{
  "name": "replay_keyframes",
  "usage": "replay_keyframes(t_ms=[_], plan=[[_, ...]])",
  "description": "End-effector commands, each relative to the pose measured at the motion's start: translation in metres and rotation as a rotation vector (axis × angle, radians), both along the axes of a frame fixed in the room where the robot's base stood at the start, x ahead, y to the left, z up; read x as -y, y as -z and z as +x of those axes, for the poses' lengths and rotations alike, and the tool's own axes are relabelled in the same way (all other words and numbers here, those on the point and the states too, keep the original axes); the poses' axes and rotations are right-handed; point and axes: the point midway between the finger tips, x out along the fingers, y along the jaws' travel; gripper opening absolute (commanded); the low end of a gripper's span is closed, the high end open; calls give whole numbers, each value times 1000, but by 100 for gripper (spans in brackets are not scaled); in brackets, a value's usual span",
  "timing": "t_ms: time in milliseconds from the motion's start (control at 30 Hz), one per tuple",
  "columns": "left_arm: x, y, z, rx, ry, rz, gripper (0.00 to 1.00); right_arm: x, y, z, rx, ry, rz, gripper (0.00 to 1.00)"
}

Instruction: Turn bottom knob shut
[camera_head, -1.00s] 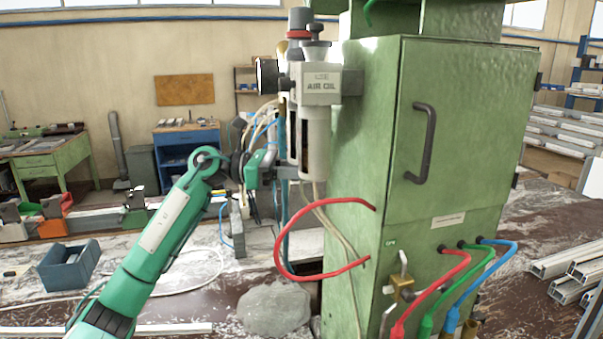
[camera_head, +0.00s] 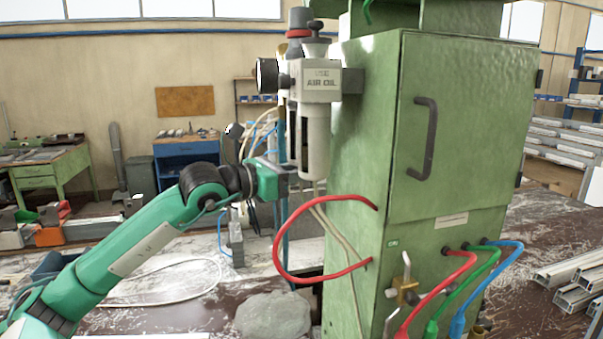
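The air-oil unit (camera_head: 318,84) is mounted on the left side of the green cabinet, with pale bowls (camera_head: 316,140) hanging below its labelled head. I cannot clearly make out a bottom knob under the bowls; that area is partly covered by my gripper. My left gripper (camera_head: 291,173) comes in from the left at the lower end of the bowls, its grey fingers pointing right. Whether the fingers touch anything or are open is too small to tell. My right gripper is not in view.
The green cabinet (camera_head: 455,150) fills the right of the view. A red hose (camera_head: 280,240) loops out below the gripper. A brass valve (camera_head: 405,287) and red, green and blue hoses stand at the cabinet's lower front. A grey stone-like lump (camera_head: 274,315) lies below on the bench.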

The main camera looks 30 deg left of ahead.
Motion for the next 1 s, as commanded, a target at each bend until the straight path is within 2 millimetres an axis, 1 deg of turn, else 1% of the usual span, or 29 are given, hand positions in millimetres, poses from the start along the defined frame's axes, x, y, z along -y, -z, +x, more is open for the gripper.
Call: replay_keyframes(t_ms=[100,400,1000], plan=[[1,1,0,2,-46,0,2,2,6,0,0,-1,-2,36],[1,1,0,3,-130,0,2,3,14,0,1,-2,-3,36],[0,1,0,-2,-157,1,2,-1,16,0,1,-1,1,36]])
